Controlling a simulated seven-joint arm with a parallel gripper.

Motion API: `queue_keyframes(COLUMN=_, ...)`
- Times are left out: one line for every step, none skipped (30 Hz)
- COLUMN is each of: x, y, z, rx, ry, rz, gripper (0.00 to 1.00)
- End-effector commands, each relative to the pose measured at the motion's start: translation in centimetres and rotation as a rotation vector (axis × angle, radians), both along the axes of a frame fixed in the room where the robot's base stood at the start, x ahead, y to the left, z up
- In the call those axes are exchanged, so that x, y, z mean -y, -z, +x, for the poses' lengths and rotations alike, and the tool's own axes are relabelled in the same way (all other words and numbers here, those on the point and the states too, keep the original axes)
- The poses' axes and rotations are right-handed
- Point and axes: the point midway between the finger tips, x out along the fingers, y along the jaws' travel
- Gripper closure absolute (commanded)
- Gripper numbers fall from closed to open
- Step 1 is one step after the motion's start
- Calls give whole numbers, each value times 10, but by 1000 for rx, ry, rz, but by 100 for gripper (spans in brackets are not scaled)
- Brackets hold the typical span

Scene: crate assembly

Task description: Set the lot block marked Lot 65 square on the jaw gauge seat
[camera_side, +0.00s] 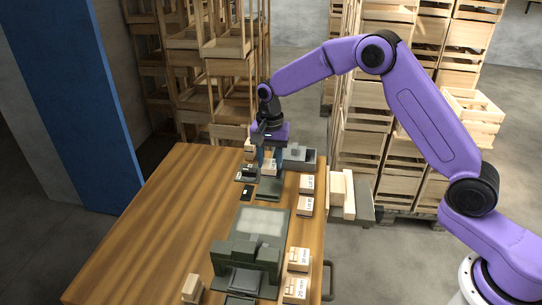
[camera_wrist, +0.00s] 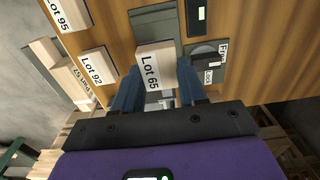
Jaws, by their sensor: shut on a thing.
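The block marked Lot 65 (camera_wrist: 157,72) is pale wood with its label facing up in the wrist view. My gripper (camera_wrist: 158,88) is shut on it, with a blue finger on each side. In the side view, my gripper (camera_side: 270,158) points down and holds the block (camera_side: 270,168) above or at a dark grey-green fixture (camera_side: 268,190). A grey-green plate (camera_wrist: 155,22) shows beyond the block in the wrist view; it may be the gauge seat. The block hides part of it, and I cannot tell whether they touch.
Blocks marked Lot 92 (camera_wrist: 98,66) and Lot 95 (camera_wrist: 68,12) lie left in the wrist view. A grey stand with small labels (camera_wrist: 212,55) is close on the right. A larger green machine (camera_side: 245,258) and more blocks (camera_side: 298,258) occupy the table's front.

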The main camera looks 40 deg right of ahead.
Motion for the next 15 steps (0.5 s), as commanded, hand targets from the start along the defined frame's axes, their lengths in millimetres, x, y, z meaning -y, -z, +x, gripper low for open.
queue_keyframes(x=1, y=5, z=-1, rx=-3, ry=1, rz=-1, gripper=88)
queue_keyframes(x=1, y=8, z=-1, rx=-4, ry=1, rz=-1, gripper=88)
queue_keyframes(x=1, y=11, z=-1, rx=-3, ry=1, rz=-1, gripper=88)
queue_keyframes(x=1, y=14, z=-1, rx=-3, ry=1, rz=-1, gripper=88)
queue_keyframes(x=1, y=16, z=-1, rx=-3, ry=2, rz=-1, gripper=88)
queue_keyframes(x=1, y=20, z=-1, rx=-4, ry=1, rz=-1, gripper=88)
queue_keyframes(x=0, y=22, z=-1, rx=-3, ry=1, rz=-1, gripper=88)
queue_keyframes(x=0, y=25, z=-1, rx=-3, ry=1, rz=-1, gripper=88)
queue_keyframes(x=0, y=28, z=-1, rx=-3, ry=1, rz=-1, gripper=88)
queue_keyframes(x=0, y=31, z=-1, rx=-4, ry=1, rz=-1, gripper=88)
queue_keyframes(x=0, y=33, z=-1, rx=-4, ry=1, rz=-1, gripper=88)
queue_keyframes(x=0, y=36, z=-1, rx=-3, ry=1, rz=-1, gripper=88)
queue_keyframes(x=0, y=38, z=-1, rx=-2, ry=1, rz=-1, gripper=88)
queue_keyframes(x=0, y=40, z=-1, rx=-2, ry=1, rz=-1, gripper=88)
queue_keyframes(x=0, y=43, z=-1, rx=-3, ry=1, rz=-1, gripper=88)
